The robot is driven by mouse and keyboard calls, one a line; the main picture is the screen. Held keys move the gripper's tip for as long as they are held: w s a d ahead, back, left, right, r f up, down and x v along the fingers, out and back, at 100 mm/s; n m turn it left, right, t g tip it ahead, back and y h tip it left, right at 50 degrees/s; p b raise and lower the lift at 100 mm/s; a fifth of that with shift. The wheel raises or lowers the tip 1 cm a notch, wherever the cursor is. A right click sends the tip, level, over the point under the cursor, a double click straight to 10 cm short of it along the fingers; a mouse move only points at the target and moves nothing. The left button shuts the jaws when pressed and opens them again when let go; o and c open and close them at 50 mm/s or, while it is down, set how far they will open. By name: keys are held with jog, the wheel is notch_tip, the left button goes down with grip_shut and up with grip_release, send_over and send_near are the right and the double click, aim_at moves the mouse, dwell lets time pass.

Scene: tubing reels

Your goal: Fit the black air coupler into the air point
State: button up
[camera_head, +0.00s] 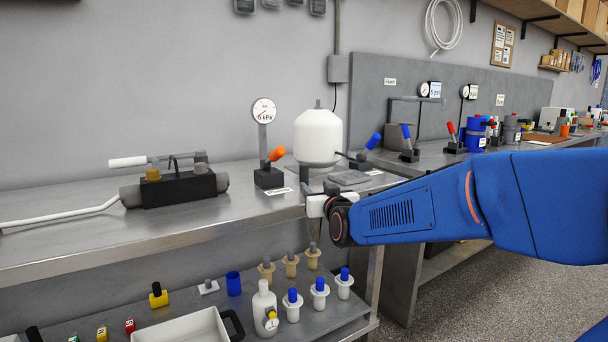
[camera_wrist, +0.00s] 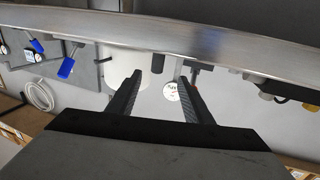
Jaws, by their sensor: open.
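My gripper (camera_head: 318,204) is at the front edge of the steel bench, below the white tank. In the wrist view its two fingers (camera_wrist: 172,68) are apart. A short black cylinder (camera_wrist: 170,62) shows between the fingertips in that view, with no clear grip on it; it looks like the black air coupler, but I cannot tell whether it is seated in anything. In the head view a dark upright piece (camera_head: 305,174) stands by the gripper at the bench edge. I cannot identify the air point for certain; the gripper and arm hide part of this area.
The white tank (camera_head: 318,138), a pressure gauge (camera_head: 263,111) and an orange-handled valve (camera_head: 275,155) stand behind the gripper. A pump (camera_head: 178,187) lies to the left. Several fittings, a white bottle (camera_head: 264,306) and a tray (camera_head: 182,328) fill the lower shelf.

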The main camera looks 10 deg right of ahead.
send_near(305, 174)
jog(key=w, duration=0.4)
jog(key=shift+w+a+f, duration=0.15)
jog(key=shift+a, duration=0.1)
jog(key=shift+w, duration=2.6)
grip_shut()
